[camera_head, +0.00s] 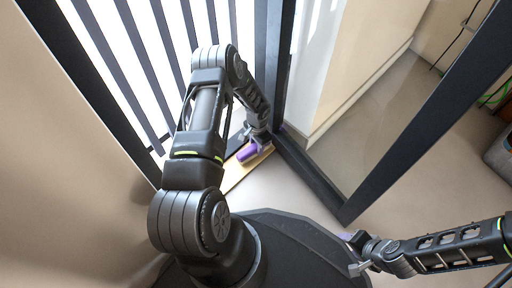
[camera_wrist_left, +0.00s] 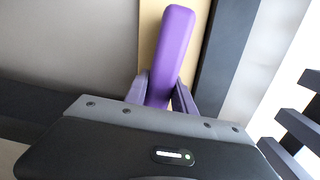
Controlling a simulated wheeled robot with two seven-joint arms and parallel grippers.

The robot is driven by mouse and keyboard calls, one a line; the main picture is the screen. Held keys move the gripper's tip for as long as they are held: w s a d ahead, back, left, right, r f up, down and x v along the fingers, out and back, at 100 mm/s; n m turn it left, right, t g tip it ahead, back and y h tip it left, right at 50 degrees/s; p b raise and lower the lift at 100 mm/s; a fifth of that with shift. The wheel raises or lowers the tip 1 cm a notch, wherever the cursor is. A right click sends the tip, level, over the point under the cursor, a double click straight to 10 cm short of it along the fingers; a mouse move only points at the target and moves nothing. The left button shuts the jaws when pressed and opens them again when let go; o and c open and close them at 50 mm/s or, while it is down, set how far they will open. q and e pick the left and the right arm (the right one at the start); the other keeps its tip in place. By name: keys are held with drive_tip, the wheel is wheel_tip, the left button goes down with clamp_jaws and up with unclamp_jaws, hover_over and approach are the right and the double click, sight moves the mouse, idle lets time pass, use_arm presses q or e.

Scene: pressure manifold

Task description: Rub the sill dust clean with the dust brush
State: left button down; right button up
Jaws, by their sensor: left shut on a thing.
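The dust brush shows as a purple block (camera_head: 248,151) at the end of my left arm. My left gripper (camera_head: 258,140) is shut on it. In the left wrist view the brush (camera_wrist_left: 168,50) sticks out from between the fingers (camera_wrist_left: 160,95), slightly tilted. The sill is a narrow tan wooden strip (camera_head: 233,174) at the foot of the slatted window, partly hidden by my left arm. The brush is over the sill; I cannot tell whether it touches. I cannot make out any dust. My right gripper (camera_head: 352,253) is open and empty at the lower right, away from the sill.
Dark vertical bars (camera_head: 133,70) stand behind the sill. A dark-framed glass panel (camera_head: 385,150) stands right of the brush, its post close to my left gripper. A plain beige wall (camera_head: 60,150) is at the left. Pale floor (camera_head: 290,190) lies open in front.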

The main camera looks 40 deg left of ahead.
sight(252, 149)
use_arm(q)
drive_tip(key=shift+w+d+r, duration=0.1)
drive_tip(key=shift+w+r, duration=0.1)
drive_tip(key=shift+w, duration=0.2)
drive_tip(key=shift+w+d+r, duration=0.1)
drive_tip(key=shift+w+r, duration=0.05)
drive_tip(key=shift+w, duration=0.25)
use_arm(e)
drive_tip(key=shift+s, duration=0.4)
use_arm(q)
drive_tip(key=shift+s+r+p, duration=0.15)
drive_tip(key=shift+s+p, duration=0.35)
drive_tip(key=shift+s, duration=0.05)
drive_tip(key=s, duration=0.1)
drive_tip(key=s+p, duration=0.1)
drive_tip(key=shift+s+a, duration=0.2)
drive_tip(key=shift+s, duration=0.1)
drive_tip(key=shift+s+a+f, duration=0.15)
drive_tip(key=shift+s+f, duration=0.1)
drive_tip(key=shift+s, duration=0.2)
use_arm(e)
drive_tip(key=shift+w+r, duration=0.1)
drive_tip(key=shift+r, duration=0.95)
use_arm(q)
drive_tip(key=shift+s+r+p, duration=0.1)
drive_tip(key=shift+r+p, duration=2.15)
drive_tip(key=shift+r, duration=0.75)
use_arm(e)
drive_tip(key=shift+w+r, duration=0.1)
drive_tip(key=shift+r, duration=2.1)
